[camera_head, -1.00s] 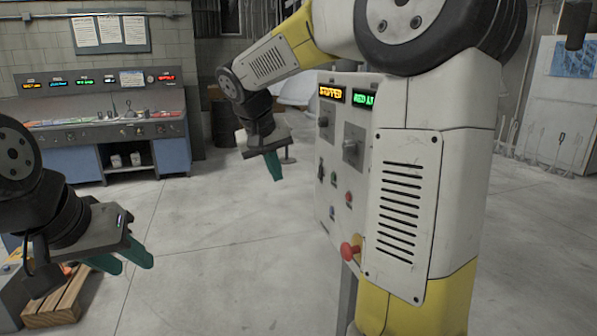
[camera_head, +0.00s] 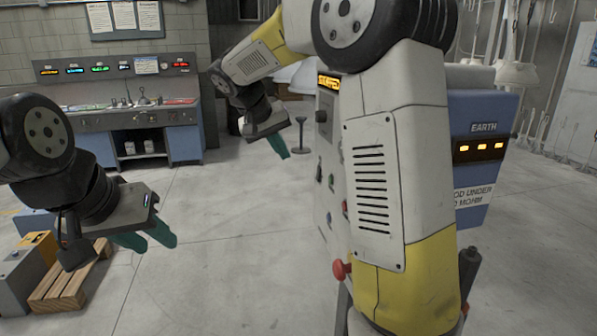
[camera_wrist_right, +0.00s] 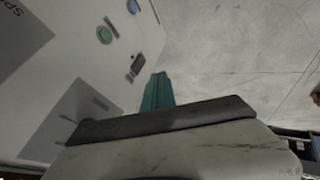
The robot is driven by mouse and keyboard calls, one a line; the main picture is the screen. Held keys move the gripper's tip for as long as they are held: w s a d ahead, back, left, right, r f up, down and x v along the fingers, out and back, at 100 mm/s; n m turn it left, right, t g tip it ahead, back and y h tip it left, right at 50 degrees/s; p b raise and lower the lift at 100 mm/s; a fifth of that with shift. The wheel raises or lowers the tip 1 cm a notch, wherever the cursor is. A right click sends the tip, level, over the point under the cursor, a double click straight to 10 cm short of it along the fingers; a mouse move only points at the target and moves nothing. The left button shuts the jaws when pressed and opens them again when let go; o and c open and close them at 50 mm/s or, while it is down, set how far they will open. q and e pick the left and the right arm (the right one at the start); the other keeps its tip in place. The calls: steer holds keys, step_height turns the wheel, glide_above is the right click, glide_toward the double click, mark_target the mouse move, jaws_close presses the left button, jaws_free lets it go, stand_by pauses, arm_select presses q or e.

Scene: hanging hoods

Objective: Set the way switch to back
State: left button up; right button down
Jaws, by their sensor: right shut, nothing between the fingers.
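A white control panel (camera_head: 325,150) stands behind my right arm in the head view, seen at a steep angle and largely hidden. In the right wrist view, the panel (camera_wrist_right: 75,70) fills the left side. It shows a grey plate with a lever (camera_wrist_right: 75,118), a plate lettered "SP", a green button, a blue button and a small dark switch (camera_wrist_right: 137,65). I cannot read which is the way switch. My right gripper (camera_head: 282,150) is shut and empty, pointing down left of the panel. My left gripper (camera_head: 148,240) is open and empty, far left of the panel.
A red knob (camera_head: 339,269) sticks out low on the panel. A blue box marked EARTH (camera_head: 485,130) stands behind my right arm. A console (camera_head: 120,120) is at the back left and a wooden pallet (camera_head: 65,290) at the lower left. The middle floor is clear.

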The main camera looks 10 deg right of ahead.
mark_target(318, 173)
steer(key=w+d+f, duration=0.4)
steer(key=d+f, duration=0.4)
steer(key=shift+d+f, duration=0.15)
steer(key=shift+f, duration=0.2)
steer(key=shift+d+f, duration=0.1)
steer(key=shift+d, duration=0.15)
stand_by(0.3)
steer(key=shift+r, duration=0.85)
steer(key=shift+d, duration=0.1)
